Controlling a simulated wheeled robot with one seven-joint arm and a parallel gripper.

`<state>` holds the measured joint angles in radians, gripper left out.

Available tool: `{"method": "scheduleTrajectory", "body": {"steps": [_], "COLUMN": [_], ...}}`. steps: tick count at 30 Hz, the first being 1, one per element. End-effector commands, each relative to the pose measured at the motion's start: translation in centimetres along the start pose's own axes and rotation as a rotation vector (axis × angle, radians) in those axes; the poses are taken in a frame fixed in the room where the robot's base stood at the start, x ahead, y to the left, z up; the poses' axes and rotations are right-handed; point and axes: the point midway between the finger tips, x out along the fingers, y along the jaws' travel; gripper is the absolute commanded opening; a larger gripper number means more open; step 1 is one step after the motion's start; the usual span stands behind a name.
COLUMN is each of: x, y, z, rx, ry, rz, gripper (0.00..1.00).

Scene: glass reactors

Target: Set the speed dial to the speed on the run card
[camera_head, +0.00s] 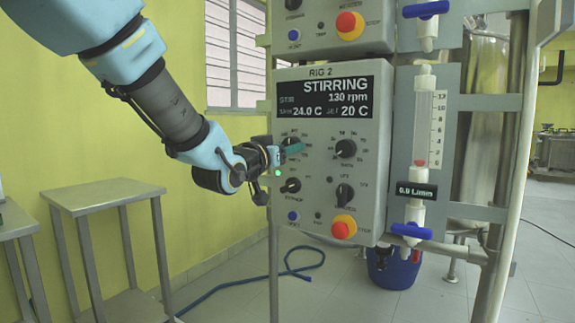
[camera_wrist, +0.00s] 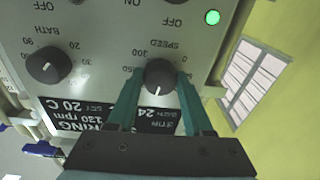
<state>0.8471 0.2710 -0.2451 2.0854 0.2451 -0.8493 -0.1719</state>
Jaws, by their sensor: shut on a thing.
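The black speed dial (camera_wrist: 160,74) is between the teal fingers of my gripper (camera_wrist: 159,80) in the wrist view. The fingers are shut on it from both sides. The view is upside down, and the dial's white pointer faces down in the picture, toward the display. In the head view my gripper (camera_head: 288,150) reaches the upper left dial of the RIG 2 panel (camera_head: 375,105) and partly hides it. I see no run card in either view.
The bath dial (camera_wrist: 48,64) is beside the speed dial. Other knobs (camera_head: 345,195) and a red stop button (camera_head: 343,227) are lower on the panel. A green light (camera_head: 278,172) is lit. A flow tube (camera_head: 424,120) stands right. A steel table (camera_head: 95,195) is at left.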

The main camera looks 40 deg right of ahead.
Motion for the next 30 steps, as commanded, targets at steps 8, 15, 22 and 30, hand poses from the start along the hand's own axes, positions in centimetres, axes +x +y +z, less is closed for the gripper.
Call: {"method": "scheduleTrajectory", "body": {"steps": [8, 15, 22, 30], "x": [-0.05, -0.04, -0.01, -0.01], "y": [-0.17, -0.22, -0.3, -0.29], "z": [0.61, 0.49, 0.31, 0.15], "rx": [0.26, 0.45, 0.573, 0.64], "ry": [0.013, 0.021, 0.025, 0.028], "rz": [0.017, 0.031, 0.039, 0.045], "gripper": [0.0, 0.0, 0.0, 0.0]}}
